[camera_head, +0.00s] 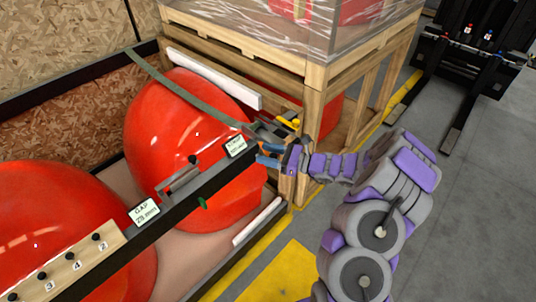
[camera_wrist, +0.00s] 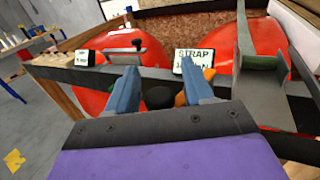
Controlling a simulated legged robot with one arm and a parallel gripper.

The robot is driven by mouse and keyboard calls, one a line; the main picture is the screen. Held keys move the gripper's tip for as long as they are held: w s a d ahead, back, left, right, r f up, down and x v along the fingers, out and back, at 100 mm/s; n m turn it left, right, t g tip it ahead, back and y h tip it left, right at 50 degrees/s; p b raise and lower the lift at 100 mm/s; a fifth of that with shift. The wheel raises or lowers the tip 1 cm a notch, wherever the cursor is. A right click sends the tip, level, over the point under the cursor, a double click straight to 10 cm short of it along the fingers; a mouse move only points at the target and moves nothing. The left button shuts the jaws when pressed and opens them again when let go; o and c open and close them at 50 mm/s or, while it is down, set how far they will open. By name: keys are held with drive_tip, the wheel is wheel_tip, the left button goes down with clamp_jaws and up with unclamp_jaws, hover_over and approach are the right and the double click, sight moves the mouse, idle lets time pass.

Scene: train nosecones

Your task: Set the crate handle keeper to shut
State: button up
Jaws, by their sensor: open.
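My gripper (camera_head: 268,155) is at the dark rail of the crate, near its right end. In the wrist view my gripper (camera_wrist: 160,82) shows two blue fingers spread apart, with nothing clasped between them. A round black knob (camera_wrist: 158,97) shows between the fingers, with an orange piece (camera_wrist: 181,99) by the right finger. A grey metal strap ratchet or bracket (camera_wrist: 262,90) stands to the right; in the head view grey metal parts (camera_head: 268,132) lie at the strap's end. I cannot tell which part is the handle keeper or how it is set.
Red nosecones (camera_head: 185,120) lie behind the dark rail (camera_head: 182,198). A STRAP label (camera_head: 236,147) and a GAP label (camera_head: 144,211) stand on the rail. A wooden crate (camera_head: 315,85) stands behind; a forklift (camera_head: 465,60) is at far right. Open floor (camera_head: 460,220) lies right.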

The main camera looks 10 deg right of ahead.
clamp_jaws()
idle(0.3)
